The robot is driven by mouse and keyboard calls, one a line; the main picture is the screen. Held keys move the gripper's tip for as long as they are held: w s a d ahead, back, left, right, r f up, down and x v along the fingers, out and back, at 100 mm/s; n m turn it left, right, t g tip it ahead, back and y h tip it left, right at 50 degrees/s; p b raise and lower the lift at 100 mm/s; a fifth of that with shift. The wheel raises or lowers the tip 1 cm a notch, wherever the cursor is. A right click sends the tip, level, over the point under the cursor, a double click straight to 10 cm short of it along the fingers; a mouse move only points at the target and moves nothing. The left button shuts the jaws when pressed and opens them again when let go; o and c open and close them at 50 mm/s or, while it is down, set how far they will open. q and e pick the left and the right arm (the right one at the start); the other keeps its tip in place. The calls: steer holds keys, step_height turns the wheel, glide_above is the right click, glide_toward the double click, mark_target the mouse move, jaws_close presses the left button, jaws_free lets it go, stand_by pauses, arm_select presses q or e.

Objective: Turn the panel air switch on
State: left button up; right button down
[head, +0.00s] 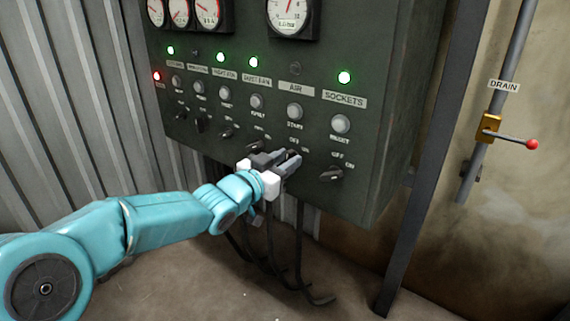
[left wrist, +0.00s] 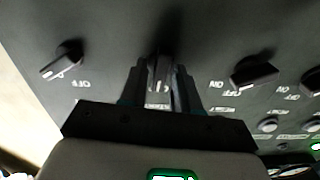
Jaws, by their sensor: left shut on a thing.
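The dark green control panel (head: 372,120) has a column labelled AIR with an unlit lamp (head: 294,69) above the label and a grey START button (head: 294,111) below it. My left gripper (head: 289,157) is at the bottom of this column, with its fingers on either side of the air switch. In the left wrist view the air switch (left wrist: 160,72) is a dark rotary knob between the two fingers of my left gripper (left wrist: 159,88), which is shut on it. The fingers mostly hide the knob and its markings in the head view. My right gripper is not in view.
The sockets switch (head: 330,174) is close on the right, under a green lamp (head: 344,77). Another dark knob (left wrist: 253,73) is on the other side. A drain valve with a red-tipped lever (head: 515,142) is on the right wall. Black cables (head: 298,240) hang below the panel.

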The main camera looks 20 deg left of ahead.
arm_select(q)
steer(key=shift+s+d+f+m+b, duration=0.1)
steer(key=shift+m+b, duration=1.65)
steer(key=shift+m, duration=0.9)
steer(key=shift+d+f+m+b, duration=0.1)
steer(key=shift+m+b, duration=1.65)
steer(key=shift+m, duration=0.9)
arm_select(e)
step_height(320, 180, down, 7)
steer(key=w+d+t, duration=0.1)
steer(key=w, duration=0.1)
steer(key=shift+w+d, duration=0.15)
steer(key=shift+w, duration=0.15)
arm_select(q)
steer(key=o, duration=0.7)
steer(key=shift+o, duration=0.2)
steer(key=shift+a, duration=0.1)
steer(key=p+v, duration=0.2)
steer(key=v, duration=1.4)
steer(key=shift+s+p, duration=0.2)
steer(key=shift+p, duration=0.2)
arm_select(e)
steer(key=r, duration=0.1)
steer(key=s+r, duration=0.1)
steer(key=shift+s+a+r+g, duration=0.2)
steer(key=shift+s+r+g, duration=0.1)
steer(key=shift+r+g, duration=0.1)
